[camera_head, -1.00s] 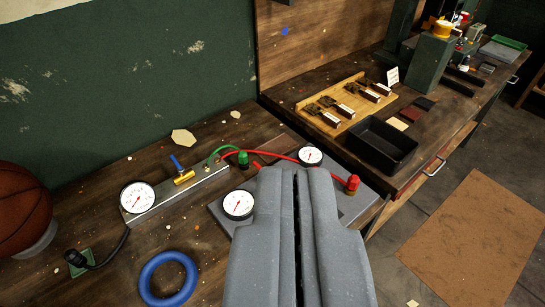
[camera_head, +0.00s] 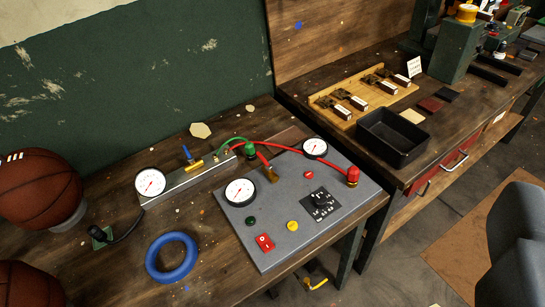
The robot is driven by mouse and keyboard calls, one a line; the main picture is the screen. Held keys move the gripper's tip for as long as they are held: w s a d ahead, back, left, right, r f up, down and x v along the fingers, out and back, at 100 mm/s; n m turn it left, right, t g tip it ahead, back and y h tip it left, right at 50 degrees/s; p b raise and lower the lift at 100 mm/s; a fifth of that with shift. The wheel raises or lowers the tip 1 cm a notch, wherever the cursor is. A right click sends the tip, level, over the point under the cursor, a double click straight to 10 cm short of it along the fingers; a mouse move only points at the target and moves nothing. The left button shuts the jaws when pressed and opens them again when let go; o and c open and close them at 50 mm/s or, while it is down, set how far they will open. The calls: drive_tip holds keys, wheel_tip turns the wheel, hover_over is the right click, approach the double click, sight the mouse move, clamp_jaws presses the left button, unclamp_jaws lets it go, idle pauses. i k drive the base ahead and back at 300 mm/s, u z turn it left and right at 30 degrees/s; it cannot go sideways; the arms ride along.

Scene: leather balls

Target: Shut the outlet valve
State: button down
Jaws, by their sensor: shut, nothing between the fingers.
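A brass valve (camera_head: 195,165) with a blue lever (camera_head: 187,153) sits on a grey metal strip (camera_head: 190,183) on the left bench. The lever points up and slightly left, away from the brass body. A yellow handle-like part (camera_head: 318,285) shows below the bench edge; I cannot tell which of the two is the outlet valve. My gripper (camera_head: 518,240) is at the lower right edge, partly cut off by the frame. It is shut and empty, far to the right of the brass valve and apart from it.
A grey panel (camera_head: 278,236) carries gauges, a red switch (camera_head: 264,242) and a dial. Green and red hoses (camera_head: 290,148) arch above it. A blue ring (camera_head: 172,258), basketballs (camera_head: 38,188) and a black tray (camera_head: 393,140) stand around.

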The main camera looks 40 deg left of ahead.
sight(268, 166)
drive_tip(key=u, duration=0.05)
drive_tip(key=k, duration=1.4)
drive_tip(key=u, duration=0.55)
drive_tip(key=i, duration=1)
drive_tip(key=k, duration=0.3)
drive_tip(key=z, duration=0.6)
drive_tip(key=i, duration=1.3)
drive_tip(key=u, duration=0.35)
